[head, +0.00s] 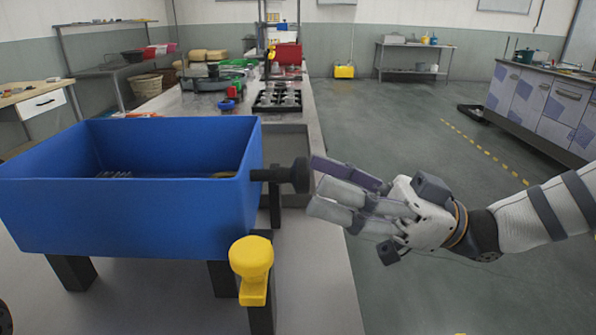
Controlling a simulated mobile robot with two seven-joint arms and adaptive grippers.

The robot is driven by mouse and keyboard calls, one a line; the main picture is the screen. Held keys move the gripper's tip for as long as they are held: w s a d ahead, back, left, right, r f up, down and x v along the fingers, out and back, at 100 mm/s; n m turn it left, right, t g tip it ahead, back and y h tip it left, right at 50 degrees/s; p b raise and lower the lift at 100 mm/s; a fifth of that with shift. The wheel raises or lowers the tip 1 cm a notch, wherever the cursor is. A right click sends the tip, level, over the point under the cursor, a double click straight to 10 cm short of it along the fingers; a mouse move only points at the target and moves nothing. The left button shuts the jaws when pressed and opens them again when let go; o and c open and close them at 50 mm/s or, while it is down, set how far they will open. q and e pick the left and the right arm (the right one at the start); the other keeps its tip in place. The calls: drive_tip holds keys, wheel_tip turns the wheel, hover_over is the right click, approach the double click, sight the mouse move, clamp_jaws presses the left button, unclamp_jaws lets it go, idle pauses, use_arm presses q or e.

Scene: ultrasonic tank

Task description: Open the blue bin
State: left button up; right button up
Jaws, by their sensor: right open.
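The blue bin (130,212) is a large open-topped tank on black legs, at the left of the head view. Its top is open, and a grey item and a small yellow item show inside. A black knob on a short shaft (290,175) sticks out of its right wall. A yellow knob (251,262) sits on a black post by its near right corner. My right gripper (318,187) is open and empty, with its fingertips just right of the black knob. I cannot tell whether they touch it.
The bin stands on a long grey bench (315,262) with several tools and trays farther back. Behind are shelves and a yellow bucket (344,72). Patterned cabinets (540,105) stand at the right. The floor right of the bench is mostly clear.

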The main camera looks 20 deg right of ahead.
sight(303, 171)
drive_tip(key=shift+x, duration=1.9)
clamp_jaws()
